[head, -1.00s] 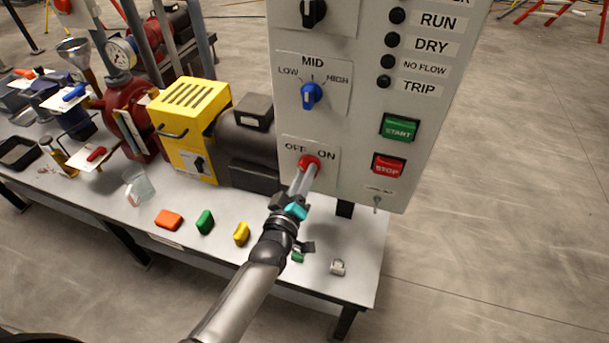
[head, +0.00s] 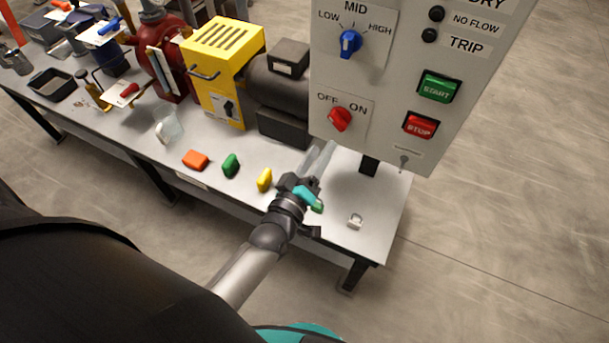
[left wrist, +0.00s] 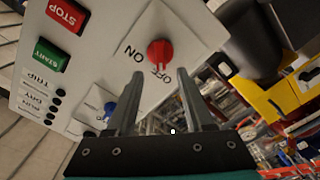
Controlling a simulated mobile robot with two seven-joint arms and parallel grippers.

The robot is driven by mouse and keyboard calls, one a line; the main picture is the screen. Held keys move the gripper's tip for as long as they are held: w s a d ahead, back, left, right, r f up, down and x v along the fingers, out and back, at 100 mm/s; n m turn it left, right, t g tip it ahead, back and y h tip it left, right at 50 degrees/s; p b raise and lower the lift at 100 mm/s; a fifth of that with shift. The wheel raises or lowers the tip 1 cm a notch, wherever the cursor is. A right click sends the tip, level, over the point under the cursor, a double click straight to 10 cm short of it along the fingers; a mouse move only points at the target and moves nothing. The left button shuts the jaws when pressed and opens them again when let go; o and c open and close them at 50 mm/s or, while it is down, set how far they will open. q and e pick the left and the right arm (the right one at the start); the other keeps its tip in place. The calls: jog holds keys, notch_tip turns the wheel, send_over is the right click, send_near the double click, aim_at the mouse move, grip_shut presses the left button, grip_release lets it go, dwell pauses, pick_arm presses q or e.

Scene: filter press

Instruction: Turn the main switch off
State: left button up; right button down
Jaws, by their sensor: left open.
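The main switch is a red rotary knob (head: 340,118) low on the grey control panel (head: 385,95), with OFF at its upper left and ON at its upper right. In the left wrist view, the knob (left wrist: 160,53) lies beyond the fingertips, its ridge seeming to lie towards the OFF label; the exact angle is hard to read. My left gripper (head: 318,158) is open and empty, below and in front of the knob, clear of it. In the left wrist view, its fingers (left wrist: 158,82) stand apart with nothing between them. My right gripper is out of view.
A blue selector (head: 350,43) sits above the switch; green START (head: 438,87) and red STOP (head: 421,126) buttons are to its right.

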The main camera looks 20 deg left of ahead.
pick_arm(q)
jog(key=s, duration=0.7)
jog(key=shift+a, duration=0.15)
jog(key=s+f+m+g+h+b, duration=0.1)
jog(key=s+f+m+g+b, duration=0.3)
jog(key=f, duration=1.1)
jog(key=s+f+m+g+b, duration=0.15)
jog(key=s+f+g, duration=0.4)
jog(key=f, duration=0.95)
jog(key=s+a+f+m+g+b, duration=0.2)
jog(key=s+f+m+g, duration=0.1)
jog(key=s+f, duration=0.5)
jog(key=s+a+f+m+g+y+b, duration=0.1)
jog(key=s+a+f+m+g+b, duration=0.1)
jog(key=s+f, duration=0.6)
jog(key=s+m+g, duration=0.1)
jog(key=s+g, duration=0.1)
jog(key=s, duration=0.3)
jog(key=shift+s+f+y, duration=0.3)
jog(key=shift+f, duration=0.05)
